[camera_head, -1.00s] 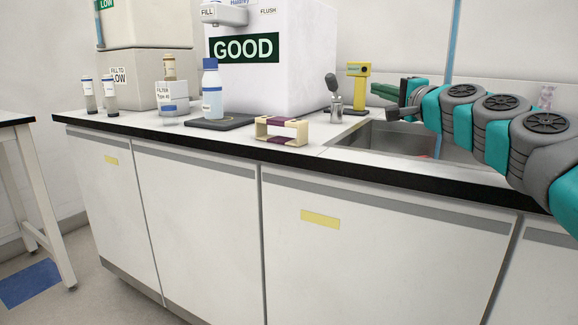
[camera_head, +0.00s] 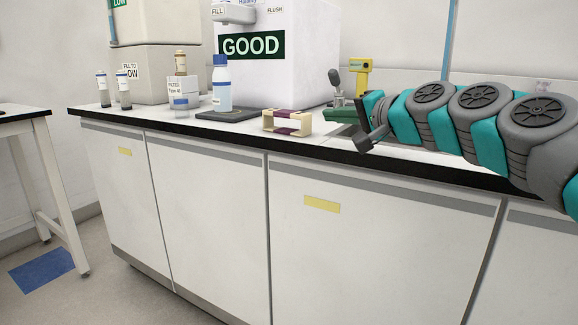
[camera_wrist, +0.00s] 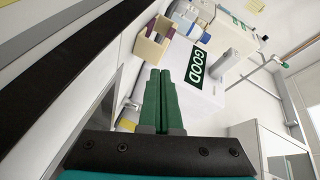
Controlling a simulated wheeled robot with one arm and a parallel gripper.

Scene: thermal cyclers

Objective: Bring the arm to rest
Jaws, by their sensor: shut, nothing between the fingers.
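My arm reaches in from the right edge of the head view, over the counter (camera_head: 235,135) and the sink area. In the wrist view my gripper (camera_wrist: 160,73) shows as two green fingers lying side by side, shut and empty. In the head view the gripper (camera_head: 335,115) is partly hidden behind my wrist, with some green of the fingers showing. The fingers are apart from the cream and purple rack (camera_head: 287,122), which stands to their left on the counter.
A white tank with a GOOD sign (camera_head: 254,46) stands at the back. A blue-capped bottle (camera_head: 222,85) is on a dark pad, left of the rack. Several small containers stand further left. A yellow device (camera_head: 360,77) is behind my wrist.

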